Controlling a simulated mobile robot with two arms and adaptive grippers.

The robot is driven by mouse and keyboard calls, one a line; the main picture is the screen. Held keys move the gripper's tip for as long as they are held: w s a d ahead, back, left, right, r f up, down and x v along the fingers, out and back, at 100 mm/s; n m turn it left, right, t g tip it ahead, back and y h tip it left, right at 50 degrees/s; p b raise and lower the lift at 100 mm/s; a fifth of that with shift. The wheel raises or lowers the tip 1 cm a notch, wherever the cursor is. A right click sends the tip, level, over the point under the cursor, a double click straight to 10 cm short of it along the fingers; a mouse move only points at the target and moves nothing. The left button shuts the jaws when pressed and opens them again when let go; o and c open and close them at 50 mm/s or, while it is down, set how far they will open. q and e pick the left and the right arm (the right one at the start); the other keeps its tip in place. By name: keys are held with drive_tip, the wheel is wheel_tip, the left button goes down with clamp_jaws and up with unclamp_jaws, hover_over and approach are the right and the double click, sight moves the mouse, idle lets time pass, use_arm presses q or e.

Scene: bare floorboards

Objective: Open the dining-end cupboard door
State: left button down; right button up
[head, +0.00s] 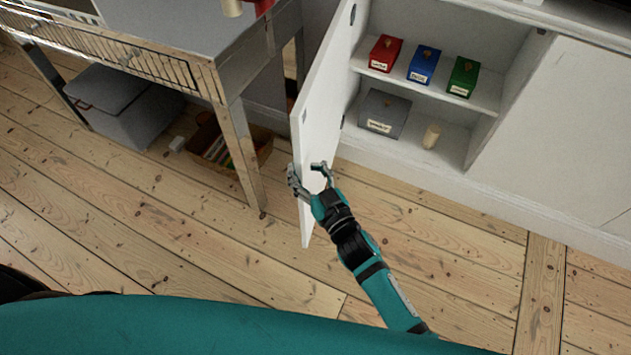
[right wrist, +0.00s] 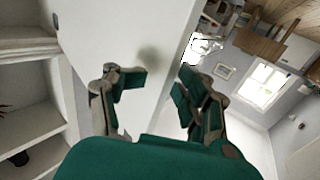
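The white cupboard door (head: 322,95) stands swung wide open, hinged at the left side of the cupboard opening. It also shows large in the right wrist view (right wrist: 150,40). My right gripper (head: 310,174) is at the door's free edge, low down, with one finger on each side of the door. Its fingertips (right wrist: 160,82) are apart in the right wrist view, with a gap between the inner finger and the door face. Whether the other finger touches the door I cannot tell. My left gripper is not in view.
The open cupboard holds red (head: 385,53), blue (head: 424,64) and green (head: 463,77) boxes on its shelf, with a grey box (head: 384,113) and a cream cylinder (head: 431,135) below. A table (head: 235,120) stands close left of the door. Floorboards are clear at right.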

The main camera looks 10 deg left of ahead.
drive_tip(key=v, duration=0.5)
drive_tip(key=shift+d, duration=0.2)
drive_tip(key=s+d+f+m+g+h+p, duration=0.25)
drive_tip(key=s+d+f+h+p, duration=0.2)
drive_tip(key=d+f, duration=0.6)
drive_tip(key=s+d+f+m+g+h+p, duration=0.1)
drive_tip(key=s+d+f+g+h+p, duration=0.45)
drive_tip(key=f, duration=0.75)
use_arm(q)
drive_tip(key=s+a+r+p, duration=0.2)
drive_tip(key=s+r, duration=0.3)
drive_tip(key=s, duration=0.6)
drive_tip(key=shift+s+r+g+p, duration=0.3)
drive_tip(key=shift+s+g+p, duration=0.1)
drive_tip(key=shift+p, duration=0.45)
use_arm(e)
drive_tip(key=s+d+f+g, duration=0.1)
drive_tip(key=s+d+f, duration=0.2)
drive_tip(key=s, duration=0.6)
drive_tip(key=s+d+f+m+g+h, duration=0.1)
drive_tip(key=s+d+f+g, duration=0.1)
drive_tip(key=s+d, duration=0.5)
drive_tip(key=s+d+f+m+g, duration=0.1)
drive_tip(key=s+d+f, duration=0.2)
drive_tip(key=s, duration=0.8)
drive_tip(key=shift+s+d+f+g+h, duration=0.2)
drive_tip(key=shift+d+f+g+h, duration=0.15)
drive_tip(key=shift+d, duration=0.65)
